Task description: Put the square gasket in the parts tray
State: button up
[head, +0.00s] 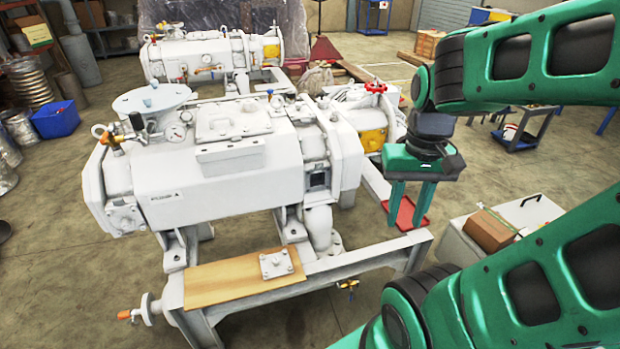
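My gripper (409,207), with green fingers, hangs pointing down right of the nearer white pump (235,165). Its fingers are apart, with nothing visible held between them. A shallow red tray (406,214), which looks like the parts tray, shows behind and between the fingers, partly hidden by them. I cannot make out the square gasket for certain. A pale square plate with bolts (276,264) lies on the wooden board (220,284) at the front of the pump frame. A dark square opening (318,181) shows on the pump's right end.
The grey steel frame (365,255) runs below the pump and gripper. A pale cabinet with a cardboard box (489,231) stands at the right. A red handwheel (375,87) and a second pump (205,58) are behind. Open floor lies at the left.

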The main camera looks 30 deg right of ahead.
aim_at(404, 214)
jog(key=z, duration=0.05)
jog(key=k, duration=1.05)
jog(key=z, duration=0.4)
jog(key=i, duration=1)
jog(key=u, duration=0.05)
